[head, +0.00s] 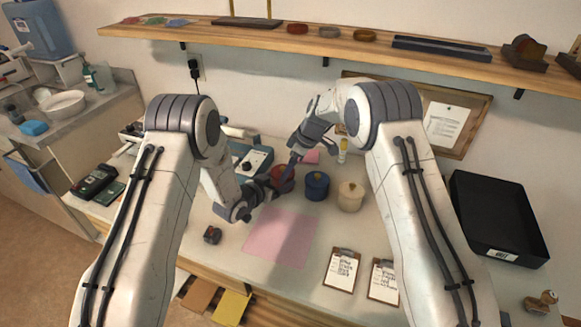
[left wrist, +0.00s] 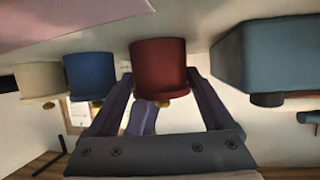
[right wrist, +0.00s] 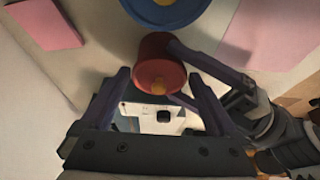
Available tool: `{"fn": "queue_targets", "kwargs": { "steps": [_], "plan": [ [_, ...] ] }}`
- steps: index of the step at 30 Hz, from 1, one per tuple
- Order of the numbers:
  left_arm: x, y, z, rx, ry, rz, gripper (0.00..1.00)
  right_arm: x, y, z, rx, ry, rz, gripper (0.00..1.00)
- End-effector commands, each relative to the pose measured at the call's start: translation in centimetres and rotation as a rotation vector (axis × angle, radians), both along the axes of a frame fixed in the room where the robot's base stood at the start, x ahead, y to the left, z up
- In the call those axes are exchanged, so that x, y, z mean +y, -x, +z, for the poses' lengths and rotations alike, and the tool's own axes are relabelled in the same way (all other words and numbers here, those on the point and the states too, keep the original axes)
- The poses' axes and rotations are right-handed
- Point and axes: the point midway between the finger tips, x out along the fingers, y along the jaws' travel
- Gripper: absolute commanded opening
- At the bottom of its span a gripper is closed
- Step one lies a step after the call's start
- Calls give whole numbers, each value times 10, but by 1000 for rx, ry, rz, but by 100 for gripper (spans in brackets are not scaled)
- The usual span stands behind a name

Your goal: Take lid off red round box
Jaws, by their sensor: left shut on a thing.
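The red round box (head: 284,174) stands on the table, left of the blue and cream round boxes. My left gripper (head: 268,186) is shut on its side; in the left wrist view the red body (left wrist: 160,65) sits between the two fingers. My right gripper (head: 292,162) is above the box. In its wrist view the fingers (right wrist: 160,85) are spread with the lid between and beyond their tips; contact cannot be told.
The blue round box (head: 316,186) and cream round box (head: 350,196) stand close on the right. A device (head: 251,160) is behind on the left. A pink sheet (head: 280,237) lies in front, and a black tray (head: 497,215) stands far right.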

Motion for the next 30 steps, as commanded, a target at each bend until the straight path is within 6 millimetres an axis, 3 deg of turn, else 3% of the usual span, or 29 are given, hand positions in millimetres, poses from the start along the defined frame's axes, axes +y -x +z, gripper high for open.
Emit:
{"fn": "queue_targets", "kwargs": {
  "steps": [3,30],
  "plan": [
    [0,0,0,0,0,0,0,0,0,0,1,0,0,27],
    [-1,0,0,0,0,-1,0,3,0,8,0,-1,1,27]
  ]
}}
